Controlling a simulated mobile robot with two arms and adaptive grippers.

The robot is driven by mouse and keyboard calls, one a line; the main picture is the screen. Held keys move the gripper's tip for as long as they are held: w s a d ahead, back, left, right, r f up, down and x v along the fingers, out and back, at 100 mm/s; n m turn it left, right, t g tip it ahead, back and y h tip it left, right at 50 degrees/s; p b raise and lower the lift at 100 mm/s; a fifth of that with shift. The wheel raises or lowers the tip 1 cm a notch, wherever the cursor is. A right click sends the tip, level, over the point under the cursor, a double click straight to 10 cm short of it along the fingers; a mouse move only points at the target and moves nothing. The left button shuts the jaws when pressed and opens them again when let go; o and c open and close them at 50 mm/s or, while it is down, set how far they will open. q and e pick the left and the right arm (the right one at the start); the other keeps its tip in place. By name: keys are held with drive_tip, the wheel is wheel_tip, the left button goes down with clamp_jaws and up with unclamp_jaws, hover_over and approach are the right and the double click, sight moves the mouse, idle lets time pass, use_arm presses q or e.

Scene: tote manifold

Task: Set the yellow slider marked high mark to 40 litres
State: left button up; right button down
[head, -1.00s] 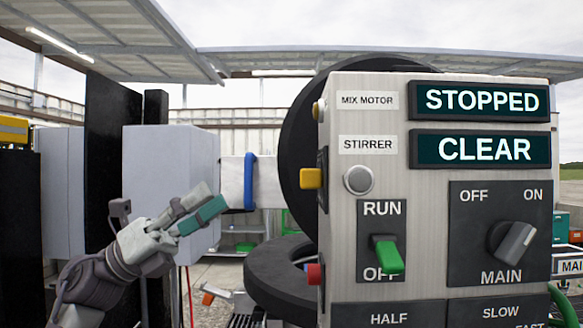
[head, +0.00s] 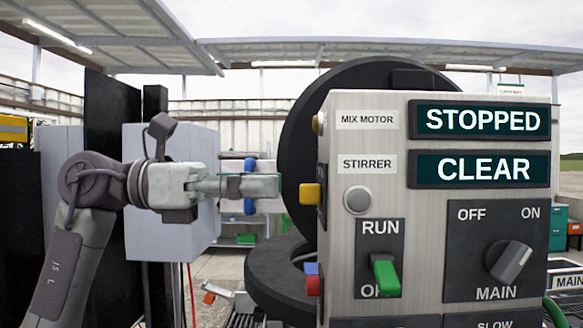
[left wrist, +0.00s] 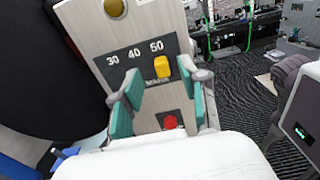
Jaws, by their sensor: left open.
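The yellow slider (left wrist: 162,67) stands on the panel's side face, under the mark that reads 50, at the right end of a scale plate (left wrist: 127,80) reading 30, 40, 50. In the head view the yellow slider (head: 310,193) sticks out left from the panel's side. My left gripper (head: 279,186) points right at it, a short gap away. In the left wrist view my left gripper (left wrist: 165,92) is open, with teal pads either side of the line to the slider, nothing held. The label under the scale is too blurred to read. My right gripper is not in view.
A red knob (left wrist: 170,122) sits below the slider and a brass knob (left wrist: 116,8) above it. The panel front (head: 340,230) carries a green RUN lever (head: 384,274) and a MAIN rotary switch (head: 513,260). A large black ring (head: 310,130) stands behind the panel.

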sight(310, 194)
use_arm(q)
drive_tip(key=shift+d+p, duration=0.5)
drive_tip(key=shift+d, duration=1.45)
clamp_jaws()
